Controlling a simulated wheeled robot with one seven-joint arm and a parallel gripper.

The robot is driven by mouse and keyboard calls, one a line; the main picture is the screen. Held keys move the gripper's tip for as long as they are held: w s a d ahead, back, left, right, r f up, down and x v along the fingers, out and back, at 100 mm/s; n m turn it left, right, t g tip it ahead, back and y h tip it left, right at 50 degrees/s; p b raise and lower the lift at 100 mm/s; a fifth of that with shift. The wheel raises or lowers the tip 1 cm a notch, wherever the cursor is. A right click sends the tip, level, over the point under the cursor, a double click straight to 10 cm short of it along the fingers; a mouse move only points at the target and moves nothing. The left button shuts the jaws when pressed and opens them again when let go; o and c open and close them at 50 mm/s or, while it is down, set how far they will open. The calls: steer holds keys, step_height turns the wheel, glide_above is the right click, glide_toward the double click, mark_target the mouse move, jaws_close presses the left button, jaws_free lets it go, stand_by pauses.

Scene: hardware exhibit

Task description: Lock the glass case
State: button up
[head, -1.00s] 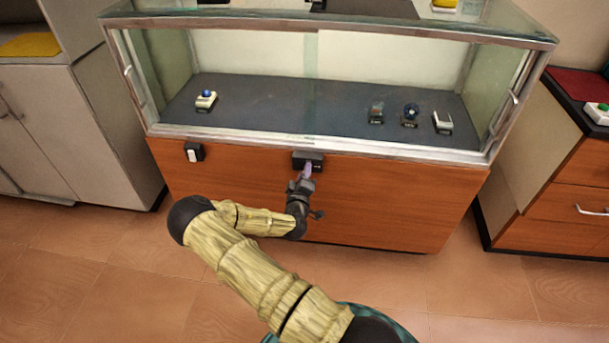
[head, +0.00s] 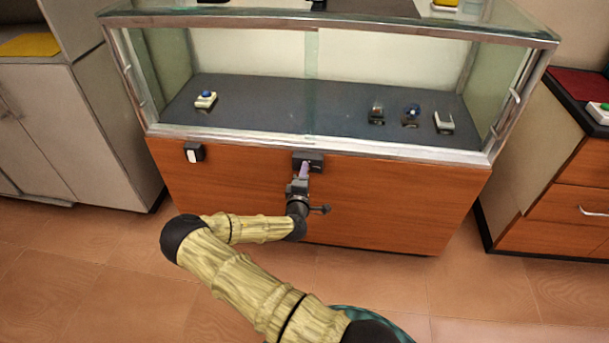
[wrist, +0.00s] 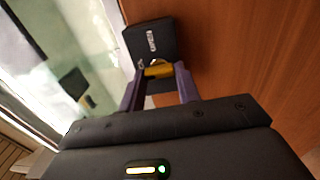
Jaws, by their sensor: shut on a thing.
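The glass case (head: 390,205) has a wooden lower front, a metal frame and glass above. A small black lock box (head: 316,158) is mounted on the wood just under the glass; it also shows in the wrist view (wrist: 150,40). My gripper (head: 304,170) is at the front of this box. In the wrist view, its purple fingers (wrist: 159,76) are shut on a small yellow piece (wrist: 158,71) against the box. The piece looks like a key head or knob; I cannot tell which. How far it reaches into the box is hidden.
A white switch on a black plate (head: 194,152) is on the case front, to the left. Several small items, including a blue-topped button (head: 206,98), stand inside the case. Cabinets flank it, with a green button (head: 599,113) on the right one.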

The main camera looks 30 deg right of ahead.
steer(key=o, duration=1)
steer(key=p+v, duration=0.2)
steer(key=v, duration=1.5)
steer(key=shift+s+a, duration=0.2)
steer(key=shift+f, duration=0.1)
